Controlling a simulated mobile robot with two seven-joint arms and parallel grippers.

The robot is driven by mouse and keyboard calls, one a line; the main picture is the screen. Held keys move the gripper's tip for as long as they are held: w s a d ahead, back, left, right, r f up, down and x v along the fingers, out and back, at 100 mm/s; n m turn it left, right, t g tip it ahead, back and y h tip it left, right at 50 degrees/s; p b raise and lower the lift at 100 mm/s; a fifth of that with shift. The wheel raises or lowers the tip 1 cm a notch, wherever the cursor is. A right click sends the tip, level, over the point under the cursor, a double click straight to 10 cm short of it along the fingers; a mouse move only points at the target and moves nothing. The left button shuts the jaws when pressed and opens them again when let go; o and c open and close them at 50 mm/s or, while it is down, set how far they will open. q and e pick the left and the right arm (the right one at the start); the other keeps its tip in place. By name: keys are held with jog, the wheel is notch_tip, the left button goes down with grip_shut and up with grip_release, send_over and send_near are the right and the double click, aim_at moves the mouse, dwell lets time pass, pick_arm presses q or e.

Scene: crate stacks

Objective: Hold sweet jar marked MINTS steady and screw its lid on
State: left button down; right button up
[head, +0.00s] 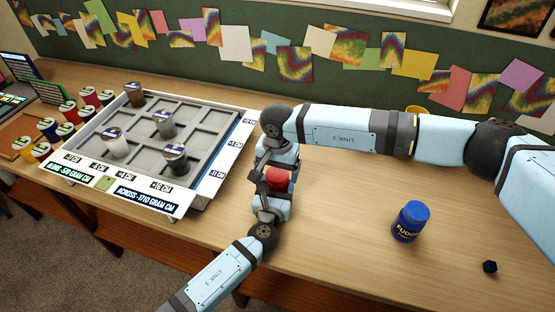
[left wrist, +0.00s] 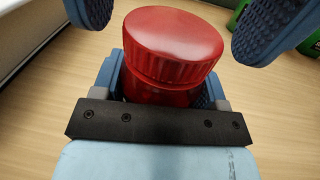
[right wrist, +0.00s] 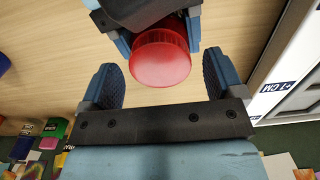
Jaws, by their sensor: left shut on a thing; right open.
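The sweet jar (left wrist: 160,92) is red with a ribbed red lid (left wrist: 173,35) on top; a seam shows between them. No MINTS label is visible from here. My left gripper (head: 270,198) is shut on the jar's body and holds it upright near the tray. The red lid (head: 279,179) also shows in the head view, between my two grippers. My right gripper (right wrist: 162,78) is open, with its fingers apart on either side of the lid (right wrist: 160,57) and not touching it. How fully the lid is seated cannot be told.
A grey compartment tray (head: 207,117) with several jars is on the left.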

jog(key=shift+f, duration=0.3)
jog(key=c, duration=1)
jog(key=shift+o, duration=0.2)
